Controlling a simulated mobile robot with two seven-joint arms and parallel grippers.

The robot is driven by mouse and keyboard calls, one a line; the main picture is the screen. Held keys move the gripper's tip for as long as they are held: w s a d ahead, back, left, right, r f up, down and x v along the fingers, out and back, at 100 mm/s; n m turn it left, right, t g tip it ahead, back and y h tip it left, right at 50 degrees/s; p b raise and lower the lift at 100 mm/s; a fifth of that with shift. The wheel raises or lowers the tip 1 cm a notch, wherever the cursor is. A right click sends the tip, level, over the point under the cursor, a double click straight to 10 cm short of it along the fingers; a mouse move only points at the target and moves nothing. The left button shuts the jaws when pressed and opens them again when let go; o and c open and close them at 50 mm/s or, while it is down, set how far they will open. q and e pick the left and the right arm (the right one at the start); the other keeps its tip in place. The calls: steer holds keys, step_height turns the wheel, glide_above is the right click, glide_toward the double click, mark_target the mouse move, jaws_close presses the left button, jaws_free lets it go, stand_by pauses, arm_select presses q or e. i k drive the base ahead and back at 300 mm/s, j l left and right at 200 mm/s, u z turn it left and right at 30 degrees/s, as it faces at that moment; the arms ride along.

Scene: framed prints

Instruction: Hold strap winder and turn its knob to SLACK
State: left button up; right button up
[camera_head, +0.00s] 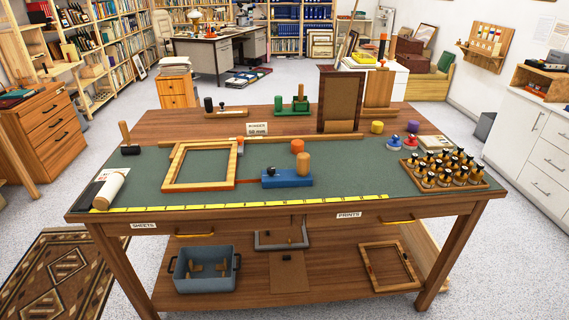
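The strap winder, as far as I can tell, is the blue block (285,179) on the green mat, right of a light wooden frame (203,184). An upright wooden handle (303,165) stands on its right part. An orange knob (297,146) shows just behind or above it; I cannot tell whether it is joined to the block. A thin reddish strap (247,181) runs between the block and the wooden frame. Any SLACK marking is too small to read. Neither of my grippers is in view.
The workbench (250,207) has a yellow ruler (240,204) along its front. A bottle tray (445,177) stands at right, a white roll (108,188) at left. A dark upright frame (340,101) and a green device (292,106) are at the back. The mat's front right is clear.

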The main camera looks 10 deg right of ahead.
mark_target(271, 171)
steer(key=i+l, duration=0.15)
steer(key=i, duration=0.3)
steer(key=i+l, duration=0.1)
steer(key=i, duration=0.35)
steer(key=i+l, duration=0.15)
steer(key=i, duration=0.3)
steer(key=k+l+u, duration=0.5)
steer(key=k+l, duration=0.15)
steer(key=i, duration=0.45)
